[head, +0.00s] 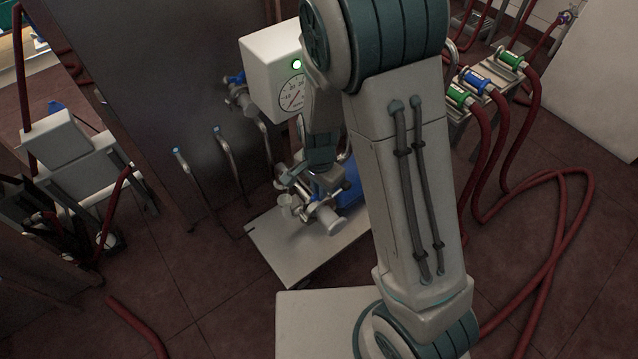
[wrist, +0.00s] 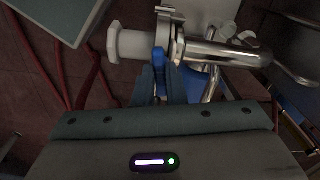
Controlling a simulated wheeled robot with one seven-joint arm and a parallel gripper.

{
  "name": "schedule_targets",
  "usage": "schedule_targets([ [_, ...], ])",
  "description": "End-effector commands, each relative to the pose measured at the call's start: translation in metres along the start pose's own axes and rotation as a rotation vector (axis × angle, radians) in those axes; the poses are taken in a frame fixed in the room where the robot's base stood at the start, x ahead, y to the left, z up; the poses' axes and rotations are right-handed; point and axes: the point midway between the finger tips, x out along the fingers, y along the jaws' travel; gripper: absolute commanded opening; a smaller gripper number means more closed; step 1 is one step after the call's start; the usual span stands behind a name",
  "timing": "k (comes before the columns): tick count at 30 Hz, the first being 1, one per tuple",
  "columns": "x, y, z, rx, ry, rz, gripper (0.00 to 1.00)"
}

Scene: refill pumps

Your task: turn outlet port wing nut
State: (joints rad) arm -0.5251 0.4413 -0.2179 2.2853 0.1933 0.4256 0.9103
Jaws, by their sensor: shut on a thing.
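The blue wing nut (wrist: 159,58) sits on a metal clamp (wrist: 169,33) around the pipe joint, beside a pale round fitting (wrist: 127,43) and a shiny pipe (wrist: 222,53). My gripper (wrist: 160,80) comes from below in the wrist view, and its narrow fingers are shut on the wing nut. The fingers cover the nut's lower part. In the head view my gripper (head: 291,176) is at the pump (head: 328,212), which stands on a pale plate (head: 285,250) with a blue motor (head: 353,190) behind. The wing nut is too small to make out there.
Red hoses (head: 560,240) loop over the floor at right, from a rack with green and blue couplings (head: 478,82).

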Motion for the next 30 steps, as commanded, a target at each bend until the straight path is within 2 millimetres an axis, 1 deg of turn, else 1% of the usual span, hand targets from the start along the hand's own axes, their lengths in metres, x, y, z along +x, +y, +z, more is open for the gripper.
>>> schedule_targets([
  [1, -0.0008, 0.0019, 0.0024, 0.024, -0.005, 0.007, 0.00],
  [9, 0.0002, 0.0015, 0.0024, 0.109, -0.005, 0.007, 0.00],
  [24, 0.0010, 0.0014, 0.0027, 0.126, -0.005, 0.007, 0.00],
  [25, 0.0010, 0.0014, 0.0027, 0.126, -0.005, 0.007, 0.14],
  [26, 0.0010, 0.0014, 0.0027, 0.126, -0.005, 0.007, 0.22],
  [27, 0.0009, 0.0012, 0.0025, 0.126, -0.005, 0.006, 0.33],
  [30, 0.0007, 0.0010, 0.0016, 0.127, -0.004, 0.005, 0.33],
])
